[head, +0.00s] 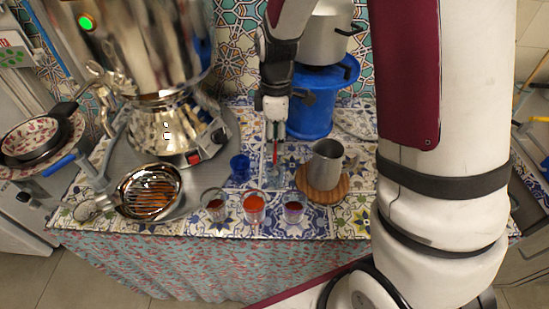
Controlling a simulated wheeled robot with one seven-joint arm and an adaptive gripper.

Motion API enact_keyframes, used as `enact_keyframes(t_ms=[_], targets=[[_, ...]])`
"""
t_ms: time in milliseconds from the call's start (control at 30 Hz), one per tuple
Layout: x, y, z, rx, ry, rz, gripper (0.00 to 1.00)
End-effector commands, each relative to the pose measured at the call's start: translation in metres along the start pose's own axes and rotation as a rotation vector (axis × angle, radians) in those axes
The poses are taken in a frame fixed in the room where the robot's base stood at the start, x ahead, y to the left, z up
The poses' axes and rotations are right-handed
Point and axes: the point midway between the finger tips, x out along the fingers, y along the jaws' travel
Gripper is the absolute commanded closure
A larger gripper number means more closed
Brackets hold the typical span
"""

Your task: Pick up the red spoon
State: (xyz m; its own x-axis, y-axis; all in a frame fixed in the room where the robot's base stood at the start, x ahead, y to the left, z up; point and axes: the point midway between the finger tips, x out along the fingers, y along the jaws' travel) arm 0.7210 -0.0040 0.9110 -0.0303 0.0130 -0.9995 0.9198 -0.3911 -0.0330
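The red spoon (275,152) shows only as a thin, upright red strip over a small clear glass (274,178) on the tiled table. Its lower end seems to be in the glass, but this is too small to tell. My gripper (273,135) points down directly above the glass, at the spoon's upper part. The fingers are small and partly blend with the tiles, so I cannot tell whether they are shut on the spoon or open around it.
A small blue glass (239,168) stands left of the clear glass, and a metal pitcher (326,164) on a wooden board (319,196) stands right. Several spice glasses (254,207) line the front. A large samovar (150,45) stands left; a blue burner stand (311,118) bears a pot (325,38) behind.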

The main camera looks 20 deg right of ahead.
Motion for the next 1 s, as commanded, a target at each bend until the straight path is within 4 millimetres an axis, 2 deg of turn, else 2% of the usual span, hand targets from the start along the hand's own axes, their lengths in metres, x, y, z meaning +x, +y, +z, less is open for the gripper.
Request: enact_keyframes(t_ms=[33,200,500,533,667,700,1000], targets=[[0.009,-0.001,-0.002,-0.002,-0.002,-0.005,0.64],[0.030,-0.001,-0.003,0.000,-0.001,-0.004,0.64],[0.035,-0.001,-0.002,0.000,0.000,-0.001,0.64],[0.035,-0.001,-0.002,0.000,0.000,-0.001,0.66],[0.035,-0.001,-0.003,0.000,0.000,-0.001,0.96],[0.035,-0.001,-0.003,0.000,0.000,-0.001,1.00],[0.035,-0.001,-0.003,0.000,0.000,-0.001,1.00]])
